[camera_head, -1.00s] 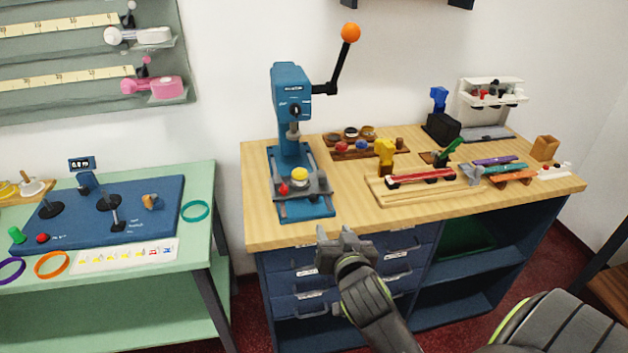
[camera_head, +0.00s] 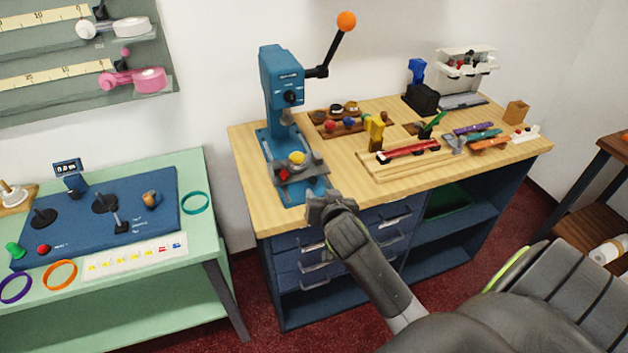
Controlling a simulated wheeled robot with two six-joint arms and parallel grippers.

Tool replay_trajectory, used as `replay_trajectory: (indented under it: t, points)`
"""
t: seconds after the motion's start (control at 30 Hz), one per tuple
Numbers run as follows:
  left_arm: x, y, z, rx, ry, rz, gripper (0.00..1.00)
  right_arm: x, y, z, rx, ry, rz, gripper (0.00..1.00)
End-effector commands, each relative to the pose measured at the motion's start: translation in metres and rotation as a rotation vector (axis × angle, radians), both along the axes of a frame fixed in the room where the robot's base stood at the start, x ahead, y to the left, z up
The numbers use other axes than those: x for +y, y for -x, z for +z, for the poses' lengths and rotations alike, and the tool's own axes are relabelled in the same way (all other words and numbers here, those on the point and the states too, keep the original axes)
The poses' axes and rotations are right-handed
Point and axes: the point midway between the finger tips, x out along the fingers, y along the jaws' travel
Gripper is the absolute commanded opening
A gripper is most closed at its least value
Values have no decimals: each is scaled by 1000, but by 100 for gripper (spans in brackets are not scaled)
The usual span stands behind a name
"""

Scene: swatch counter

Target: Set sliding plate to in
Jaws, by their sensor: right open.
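The blue press (camera_head: 281,82) stands at the left end of the wooden counter. Its grey sliding plate (camera_head: 307,173) sits low on the blue base, in front of the column, with a yellow round piece (camera_head: 297,158) and a small red knob (camera_head: 283,175) on it. My right gripper (camera_head: 322,204) is open, at the front of the press base and just nearer than the plate. It seems apart from the plate, though I cannot tell the exact gap. It covers part of the base's front end. My left gripper is not in view.
The press lever with an orange ball (camera_head: 346,21) rises to the right. A wooden holder of colored pieces (camera_head: 341,123) and a red-railed wooden jig (camera_head: 408,150) lie right of the press. A green table (camera_head: 204,173) with a blue panel (camera_head: 137,196) stands at left.

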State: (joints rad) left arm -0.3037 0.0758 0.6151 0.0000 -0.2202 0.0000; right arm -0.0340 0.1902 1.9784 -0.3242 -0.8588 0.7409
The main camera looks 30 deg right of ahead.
Motion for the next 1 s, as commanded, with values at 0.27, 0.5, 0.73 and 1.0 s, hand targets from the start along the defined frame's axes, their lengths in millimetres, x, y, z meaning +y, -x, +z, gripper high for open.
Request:
replay_trajectory:
  t: [0.27,0.5,0.73,1.0]
  points:
    - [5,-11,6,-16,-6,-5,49,-15,-39,-15,1,1,-1,44]
    - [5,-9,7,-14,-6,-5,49,-25,-67,-28,1,2,-1,44]
    - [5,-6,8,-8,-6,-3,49,-31,-82,-35,-1,0,0,44]
    - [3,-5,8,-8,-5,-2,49,-32,-86,-37,-1,1,-1,44]
